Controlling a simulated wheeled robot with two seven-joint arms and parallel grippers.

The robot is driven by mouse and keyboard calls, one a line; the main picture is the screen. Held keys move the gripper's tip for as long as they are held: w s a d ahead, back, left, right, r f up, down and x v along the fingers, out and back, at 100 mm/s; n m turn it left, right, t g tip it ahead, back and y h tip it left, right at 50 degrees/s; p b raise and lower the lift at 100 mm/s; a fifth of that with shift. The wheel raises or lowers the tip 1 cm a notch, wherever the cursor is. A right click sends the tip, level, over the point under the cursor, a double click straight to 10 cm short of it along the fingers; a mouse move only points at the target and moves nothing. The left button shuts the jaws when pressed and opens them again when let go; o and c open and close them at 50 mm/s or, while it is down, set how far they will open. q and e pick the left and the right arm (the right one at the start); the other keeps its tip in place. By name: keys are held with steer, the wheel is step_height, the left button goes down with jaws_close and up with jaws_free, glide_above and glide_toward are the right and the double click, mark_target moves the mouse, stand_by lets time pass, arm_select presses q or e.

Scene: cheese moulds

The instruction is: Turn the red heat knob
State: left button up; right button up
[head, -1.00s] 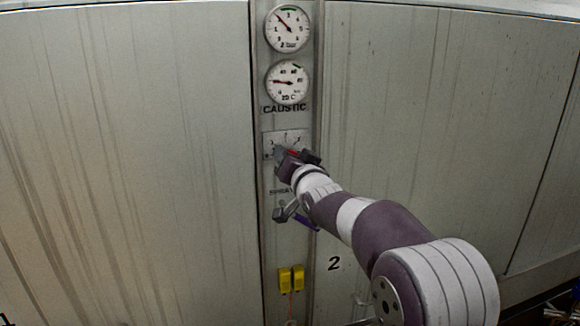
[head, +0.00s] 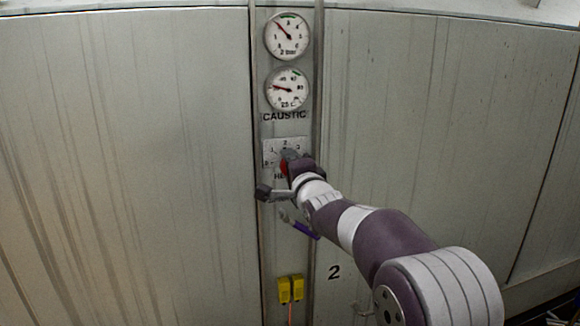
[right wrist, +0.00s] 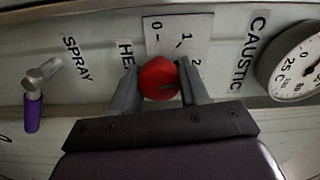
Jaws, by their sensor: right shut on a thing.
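The red heat knob (right wrist: 160,78) sits on the panel in front of a plate (right wrist: 178,30) marked 0, 1, 2. My right gripper (right wrist: 158,70) is shut on it, one finger on each side. A dark mark on the knob's face points to the picture right in the right wrist view, roughly to the side where the 2 is. In the head view my right gripper (head: 288,160) covers most of the knob, and only a little red (head: 284,168) shows. The scale plate (head: 271,152) is partly hidden there. My left gripper is in neither view.
A spray valve with a purple handle (head: 304,230) is just below my right gripper; it also shows in the right wrist view (right wrist: 33,110). Two round gauges, upper (head: 288,36) and lower (head: 288,90), are above. Yellow connectors (head: 290,289) are low on the panel.

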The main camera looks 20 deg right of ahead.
steer(key=m, duration=0.6)
steer(key=shift+m, duration=0.3)
stand_by(0.4)
steer(key=o, duration=1)
steer(key=shift+f, duration=0.1)
steer(key=shift+d, duration=0.1)
